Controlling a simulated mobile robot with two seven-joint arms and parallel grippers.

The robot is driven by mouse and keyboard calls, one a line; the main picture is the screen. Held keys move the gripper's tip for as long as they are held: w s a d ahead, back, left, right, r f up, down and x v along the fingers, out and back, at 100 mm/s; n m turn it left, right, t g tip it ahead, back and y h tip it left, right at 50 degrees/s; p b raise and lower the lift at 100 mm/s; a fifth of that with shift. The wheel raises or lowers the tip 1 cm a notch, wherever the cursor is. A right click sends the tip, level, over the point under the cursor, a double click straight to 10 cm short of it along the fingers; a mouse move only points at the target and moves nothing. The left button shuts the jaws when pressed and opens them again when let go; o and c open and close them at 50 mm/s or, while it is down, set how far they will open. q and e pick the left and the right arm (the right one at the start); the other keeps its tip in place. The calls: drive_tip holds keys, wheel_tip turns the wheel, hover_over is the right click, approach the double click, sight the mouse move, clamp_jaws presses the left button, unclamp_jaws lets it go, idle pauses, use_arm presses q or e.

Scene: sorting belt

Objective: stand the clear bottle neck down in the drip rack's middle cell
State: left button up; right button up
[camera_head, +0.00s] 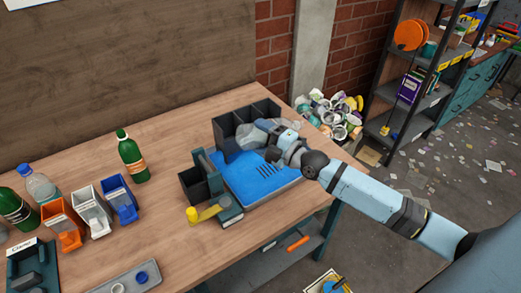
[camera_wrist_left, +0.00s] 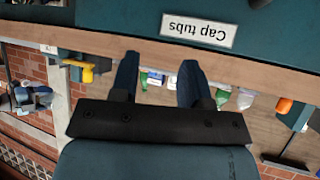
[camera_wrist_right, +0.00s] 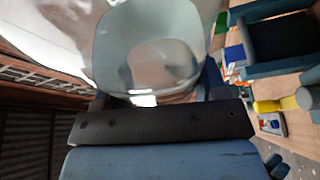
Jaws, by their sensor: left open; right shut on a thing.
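My right gripper (camera_head: 272,143) is shut on the clear bottle (camera_head: 250,136), which lies tilted over the blue tray by the drip rack. The bottle fills the upper middle of the right wrist view (camera_wrist_right: 150,40), hiding most of the fingers; I cannot tell where its neck points. The drip rack (camera_head: 221,131) is a dark grey divided box at the back of the table; the bottle and gripper hide part of its front. My left gripper (camera_wrist_left: 158,80) is open and empty in the left wrist view, and outside the head view.
A blue slotted tray (camera_head: 250,180) lies in front of the rack, with a yellow-handled device (camera_head: 205,212) at its left. A green bottle (camera_head: 132,158), small colored bins (camera_head: 93,213) and another clear bottle with a blue cap (camera_head: 40,185) stand farther left.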

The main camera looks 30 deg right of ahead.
drive_tip(key=r+m, duration=0.1)
drive_tip(key=m, duration=0.1)
drive_tip(key=d+r+m+t, duration=0.1)
drive_tip(key=m, duration=0.1)
drive_tip(key=r+m+t+p, duration=0.1)
drive_tip(key=r+m, duration=0.1)
drive_tip(key=shift+d+r+m+h, duration=0.1)
drive_tip(key=shift+d+m+h, duration=0.2)
drive_tip(key=shift+w+d+r+m+t, duration=0.1)
drive_tip(key=shift+d+r+m+t, duration=0.15)
drive_tip(key=shift+m+t, duration=0.5)
drive_tip(key=d+m+h, duration=0.1)
drive_tip(key=m, duration=0.1)
drive_tip(key=d+r+m+t+h+p, duration=0.1)
drive_tip(key=m, duration=0.2)
drive_tip(key=d+m+h, duration=0.1)
drive_tip(key=m+h, duration=0.1)
drive_tip(key=m, duration=0.1)
drive_tip(key=shift+w+d+r+t+p, duration=0.15)
drive_tip(key=shift+d+r+t+p, duration=0.15)
drive_tip(key=shift+d+p, duration=0.1)
drive_tip(key=m+h, duration=0.1)
drive_tip(key=d+m+p, duration=0.1)
drive_tip(key=m, duration=0.1)
drive_tip(key=shift+d+r+t+h, duration=0.25)
drive_tip(key=shift+r+h, duration=0.05)
drive_tip(key=shift+h, duration=0.1)
drive_tip(key=shift+d+m, duration=0.2)
drive_tip(key=shift+m, duration=0.35)
drive_tip(key=shift+w, duration=0.1)
